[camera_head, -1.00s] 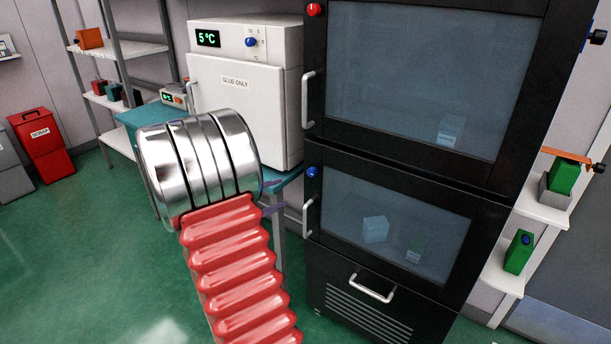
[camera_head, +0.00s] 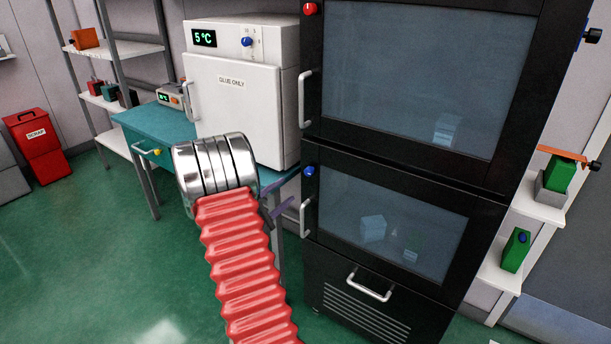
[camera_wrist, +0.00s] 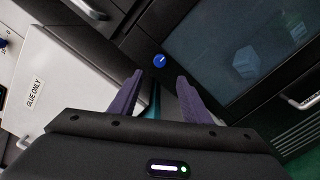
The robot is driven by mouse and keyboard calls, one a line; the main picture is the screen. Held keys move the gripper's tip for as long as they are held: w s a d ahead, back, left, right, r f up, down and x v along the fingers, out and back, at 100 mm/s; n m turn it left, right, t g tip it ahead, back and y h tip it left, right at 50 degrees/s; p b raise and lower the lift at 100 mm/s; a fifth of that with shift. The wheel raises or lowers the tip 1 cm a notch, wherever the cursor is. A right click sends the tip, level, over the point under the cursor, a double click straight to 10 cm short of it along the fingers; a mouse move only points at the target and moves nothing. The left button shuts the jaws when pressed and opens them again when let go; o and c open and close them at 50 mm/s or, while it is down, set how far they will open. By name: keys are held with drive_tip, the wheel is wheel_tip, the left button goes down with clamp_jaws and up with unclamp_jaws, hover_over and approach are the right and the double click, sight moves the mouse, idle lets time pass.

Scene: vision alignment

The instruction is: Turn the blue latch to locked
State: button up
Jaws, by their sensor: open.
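The blue latch (camera_head: 310,171) is a small round knob at the upper left corner of the black cabinet's lower door (camera_head: 330,235). It also shows in the wrist view (camera_wrist: 159,61), with a pale mark on its face. My gripper (camera_head: 279,198) is to the left of the latch and slightly below it in the head view, mostly behind my arm. In the wrist view its two purple fingers (camera_wrist: 160,78) are spread and empty. The latch appears just past the tips, between them and apart from them.
A red knob (camera_head: 310,8) is on the upper door, with a bar handle (camera_head: 305,98) below it. The lower door's handle (camera_head: 305,217) is below the blue latch. A white fridge (camera_head: 240,100) stands on a teal table (camera_head: 150,128) at the left. Green floor is clear in front.

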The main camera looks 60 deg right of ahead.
sight(307, 173)
drive_tip(key=d, duration=0.4)
drive_tip(key=s+d, duration=0.1)
drive_tip(key=d, duration=0.3)
drive_tip(key=s+d, duration=0.1)
drive_tip(key=d, duration=0.4)
drive_tip(key=shift+d, duration=0.1)
drive_tip(key=c, duration=1)
